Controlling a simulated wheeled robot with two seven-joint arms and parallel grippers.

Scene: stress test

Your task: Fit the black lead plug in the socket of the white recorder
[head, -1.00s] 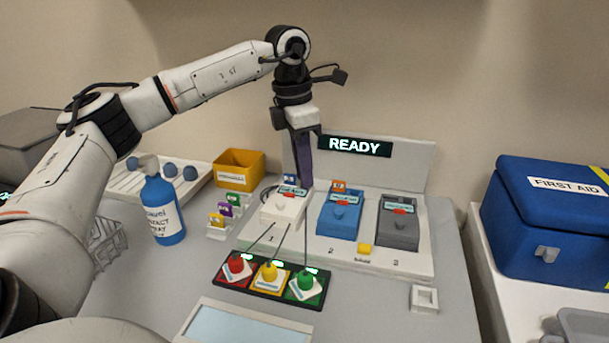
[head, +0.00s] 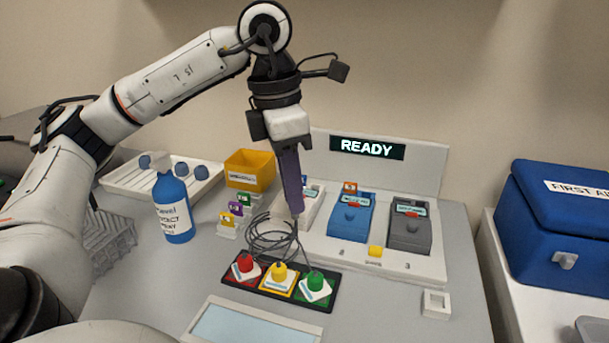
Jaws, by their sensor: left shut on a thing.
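The white recorder (head: 316,200) stands at the left end of the pale station board, partly hidden behind my left gripper's fingers. Its socket cannot be made out. My left gripper (head: 296,212) points down just in front of and left of the recorder, shut on the black lead plug, which is mostly hidden by the fingertips. The dark lead (head: 268,240) hangs in loose loops left of and below the fingertips, with strands running down toward the coloured knobs. Whether the plug touches the recorder cannot be told. My right gripper is not in view.
Blue (head: 348,218) and grey (head: 409,230) recorders stand to the right on the board (head: 330,246). A black strip with red, yellow and green knobs (head: 280,285) lies in front. A blue spray bottle (head: 174,215), small coloured tags and a yellow bin (head: 250,170) are left.

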